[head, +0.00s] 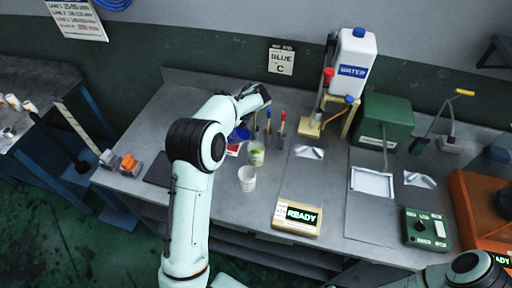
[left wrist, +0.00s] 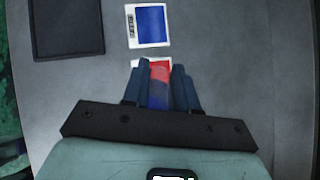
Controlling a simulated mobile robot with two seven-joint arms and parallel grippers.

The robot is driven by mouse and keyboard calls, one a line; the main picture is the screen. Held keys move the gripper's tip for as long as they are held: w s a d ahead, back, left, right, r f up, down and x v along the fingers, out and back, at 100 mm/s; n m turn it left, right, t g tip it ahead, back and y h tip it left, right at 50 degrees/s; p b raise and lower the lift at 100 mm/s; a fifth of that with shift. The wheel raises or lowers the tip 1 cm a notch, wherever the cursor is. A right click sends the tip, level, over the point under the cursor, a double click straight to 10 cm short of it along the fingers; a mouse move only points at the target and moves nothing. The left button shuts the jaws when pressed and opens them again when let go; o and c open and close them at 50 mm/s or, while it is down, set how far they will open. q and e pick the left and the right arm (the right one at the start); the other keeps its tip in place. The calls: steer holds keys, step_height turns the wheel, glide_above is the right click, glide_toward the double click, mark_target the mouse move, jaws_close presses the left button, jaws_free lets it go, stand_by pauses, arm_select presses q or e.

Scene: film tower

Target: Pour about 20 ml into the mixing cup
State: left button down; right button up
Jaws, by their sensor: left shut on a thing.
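Two white cups stand near the middle of the bench in the head view: a plain one (head: 247,179) in front and one with a green patch (head: 256,154) behind it. I cannot tell which is the mixing cup. My left gripper (head: 258,97) is above the bench behind the cups. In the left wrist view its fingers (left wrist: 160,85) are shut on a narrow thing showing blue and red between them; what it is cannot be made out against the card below. My right arm shows at the lower right; its gripper is out of view.
A white water container (head: 352,62) stands at the back. Several red-tipped tools (head: 282,122) stand behind the cups. A READY display (head: 298,216) sits in front. A green box (head: 384,122) and a tray (head: 372,182) are to the right. A blue card (left wrist: 151,25) lies ahead.

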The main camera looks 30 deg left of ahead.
arm_select(q)
steer(key=shift+a+f+h, duration=0.7)
steer(key=shift+f+h, duration=0.05)
steer(key=shift+f, duration=0.15)
steer(key=shift+a+f+h, duration=0.7)
steer(key=shift+f+h, duration=0.05)
steer(key=shift+f, duration=0.15)
